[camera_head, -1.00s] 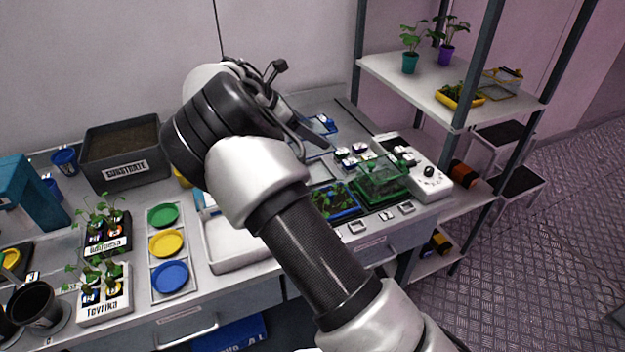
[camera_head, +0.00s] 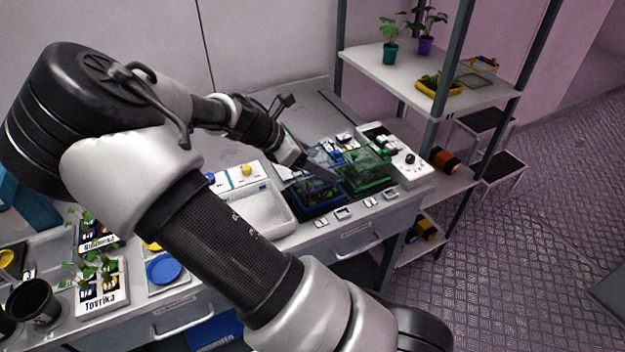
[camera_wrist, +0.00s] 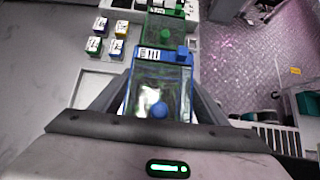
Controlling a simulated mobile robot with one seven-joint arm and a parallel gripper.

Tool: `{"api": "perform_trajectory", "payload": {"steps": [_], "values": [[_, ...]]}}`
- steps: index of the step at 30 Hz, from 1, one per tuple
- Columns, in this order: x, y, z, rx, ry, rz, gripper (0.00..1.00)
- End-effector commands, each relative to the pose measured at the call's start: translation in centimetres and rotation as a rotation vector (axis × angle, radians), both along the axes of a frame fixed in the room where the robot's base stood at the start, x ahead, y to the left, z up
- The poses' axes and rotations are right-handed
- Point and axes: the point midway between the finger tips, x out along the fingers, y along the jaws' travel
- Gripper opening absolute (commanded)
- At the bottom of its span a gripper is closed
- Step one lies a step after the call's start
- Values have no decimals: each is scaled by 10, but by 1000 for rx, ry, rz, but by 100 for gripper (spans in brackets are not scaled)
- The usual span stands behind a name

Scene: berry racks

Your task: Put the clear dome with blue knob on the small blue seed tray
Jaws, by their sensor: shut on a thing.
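My gripper (camera_wrist: 158,108) is shut on the clear dome with blue knob (camera_wrist: 160,85); the blue knob shows between the fingers in the wrist view. In the head view my gripper (camera_head: 312,168) and the faint bluish dome are over the small blue seed tray (camera_head: 322,203), which holds green seedlings. The tray is partly hidden by my gripper and the dome. I cannot tell whether the dome touches the tray's rim or hangs just above it.
A green tray under a clear dome (camera_head: 368,172) stands close on the right. An empty white tray (camera_head: 262,212) lies on the left. A shelf rack (camera_head: 430,75) rises at the right end of the bench.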

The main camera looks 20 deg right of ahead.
Motion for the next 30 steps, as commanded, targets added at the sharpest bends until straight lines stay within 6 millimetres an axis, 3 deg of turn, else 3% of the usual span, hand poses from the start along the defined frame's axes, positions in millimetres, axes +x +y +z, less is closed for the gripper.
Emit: {"api": "perform_trajectory", "payload": {"steps": [12, 24, 25, 27, 30], "values": [[0, 0, -46, -1, 2, 1, 44], [1, 0, -52, 0, -1, 1, 44], [1, 0, -51, 0, -1, 0, 73], [1, 0, -51, 0, -1, 1, 85], [1, 0, -51, 0, -1, 1, 86]]}}
